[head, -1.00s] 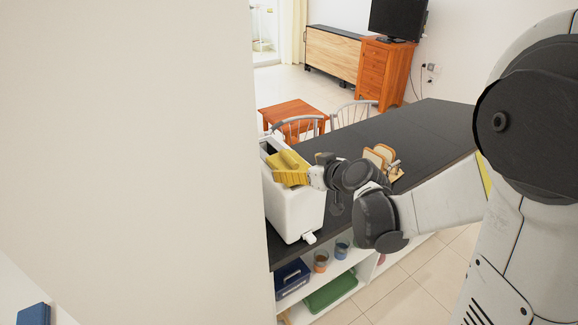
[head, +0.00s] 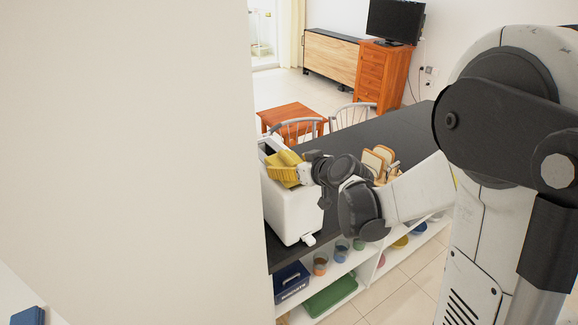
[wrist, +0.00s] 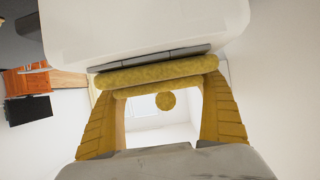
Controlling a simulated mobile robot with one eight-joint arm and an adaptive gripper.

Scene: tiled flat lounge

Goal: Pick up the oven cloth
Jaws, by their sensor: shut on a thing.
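The oven cloth (wrist: 155,73) is mustard yellow and shows in the wrist view as thick rolled folds spanning the gap between the fingers. My gripper (wrist: 158,82) has ridged yellow fingers on both sides, shut on the cloth near their tips. In the head view the cloth (head: 288,158) and my gripper (head: 280,170) are a yellow cluster over the top of the white toaster (head: 290,212). Cloth and fingers are hard to tell apart there. I cannot tell whether the cloth touches the toaster.
The dark counter (head: 395,130) holds a rack of bread slices (head: 377,160) behind my arm. Shelves below hold a blue box (head: 291,282), a green tray (head: 330,296) and cups (head: 320,264). A blank wall (head: 125,140) fills the left. Chairs (head: 300,130) stand beyond.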

